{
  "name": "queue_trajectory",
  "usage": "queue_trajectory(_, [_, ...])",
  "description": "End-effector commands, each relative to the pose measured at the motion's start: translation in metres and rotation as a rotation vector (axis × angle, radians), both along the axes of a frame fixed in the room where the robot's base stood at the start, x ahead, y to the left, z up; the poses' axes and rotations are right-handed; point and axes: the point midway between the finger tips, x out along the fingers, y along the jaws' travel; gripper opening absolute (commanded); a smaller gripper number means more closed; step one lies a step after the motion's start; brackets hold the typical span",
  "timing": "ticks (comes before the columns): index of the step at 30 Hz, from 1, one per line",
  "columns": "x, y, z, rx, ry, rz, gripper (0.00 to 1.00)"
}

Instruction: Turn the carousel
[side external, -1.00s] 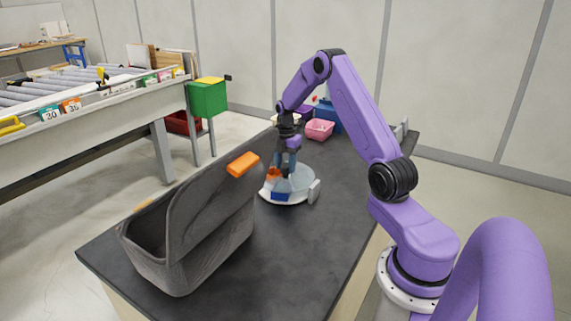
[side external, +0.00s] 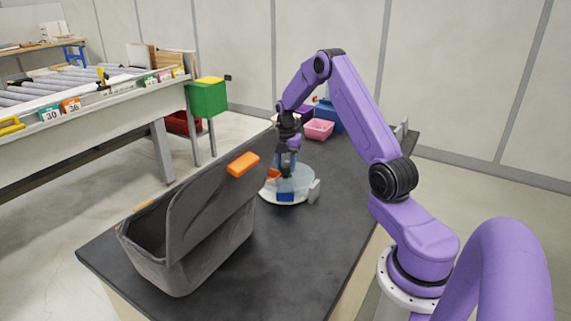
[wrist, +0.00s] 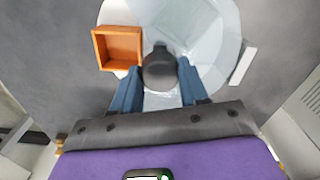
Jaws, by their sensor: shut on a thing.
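The carousel is a round, pale, partly clear turntable (side external: 302,183) on the dark table. In the wrist view its disc (wrist: 222,30) fills the top middle. An orange open box (wrist: 118,48) sits on its left side there, and a blue box (side external: 285,197) shows at its near edge in the side view. A dark rounded knob (wrist: 160,70) stands between the blue fingers of my gripper (wrist: 159,78). My gripper is shut on this knob, low over the disc; it also shows in the side view (side external: 287,168). The fingers hide part of the disc.
A white upright block (side external: 314,191) stands close beside the disc's right edge. A large grey bin (side external: 190,250) with an orange tab (side external: 243,164) stands at the near left. A pink basket (side external: 319,129) and a blue bin (side external: 328,112) are behind. The table's front right is clear.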

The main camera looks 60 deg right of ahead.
Motion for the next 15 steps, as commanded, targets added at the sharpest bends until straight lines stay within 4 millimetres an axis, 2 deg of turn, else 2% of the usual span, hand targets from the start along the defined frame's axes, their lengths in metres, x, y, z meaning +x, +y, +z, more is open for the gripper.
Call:
queue_trajectory(7, [0.0009, -0.0002, 0.0012, -0.001, -0.002, 0.000, 0.00])
queue_trajectory(8, [0.0009, -0.0002, 0.0012, -0.001, -0.002, 0.000, 0.53])
queue_trajectory(9, [0.0009, -0.0002, 0.0012, -0.001, -0.002, 0.000, 0.66])
queue_trajectory(10, [0.0008, -0.0001, 0.0011, -0.001, -0.002, 0.000, 0.69])
queue_trajectory(15, [0.0004, -0.0001, 0.0006, -0.001, -0.001, -0.001, 0.69])
